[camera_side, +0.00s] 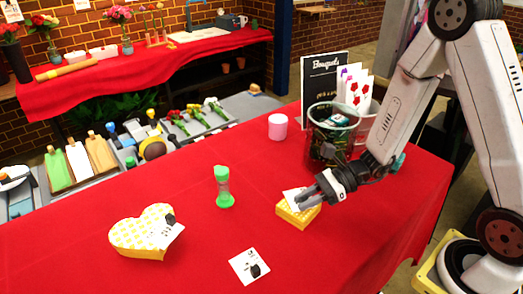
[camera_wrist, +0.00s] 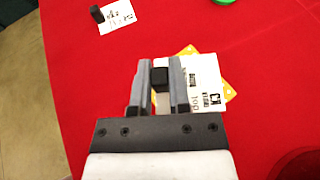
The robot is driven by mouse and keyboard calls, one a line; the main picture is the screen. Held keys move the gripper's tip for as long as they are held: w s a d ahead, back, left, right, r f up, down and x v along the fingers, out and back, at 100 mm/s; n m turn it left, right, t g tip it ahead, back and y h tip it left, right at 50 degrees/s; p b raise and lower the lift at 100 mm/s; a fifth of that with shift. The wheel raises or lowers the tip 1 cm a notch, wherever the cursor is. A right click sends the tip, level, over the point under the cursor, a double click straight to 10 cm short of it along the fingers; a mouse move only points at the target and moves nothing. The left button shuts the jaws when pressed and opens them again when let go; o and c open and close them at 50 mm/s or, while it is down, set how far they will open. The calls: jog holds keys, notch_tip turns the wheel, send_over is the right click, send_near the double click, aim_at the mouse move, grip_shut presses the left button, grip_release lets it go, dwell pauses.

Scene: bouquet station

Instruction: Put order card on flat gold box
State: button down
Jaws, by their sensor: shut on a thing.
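The order card (camera_wrist: 204,82) is white with black print and has a black block grip. My gripper (camera_wrist: 161,68) is shut on that block. In the side view the card (camera_side: 292,199) is at my gripper (camera_side: 309,194), over the flat gold box (camera_side: 299,219). The box (camera_wrist: 231,94) shows past the card's edges in the wrist view, turned at an angle to it. The card covers most of the box top. I cannot tell whether the card touches the box or hangs just above it.
A second card (camera_side: 243,263) lies on the red table (camera_side: 190,265). A heart-shaped yellow box (camera_side: 135,232) with a card on it stands left. A green hourglass (camera_side: 223,187), a pink cylinder (camera_side: 277,127) and a dark glass container (camera_side: 322,146) stand nearby.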

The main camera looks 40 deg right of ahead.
jog(key=shift+f, duration=0.55)
jog(key=shift+f, duration=0.1)
jog(key=c, duration=0.6)
grip_release()
jog(key=shift+v, duration=6.05)
jog(key=shift+a, duration=0.1)
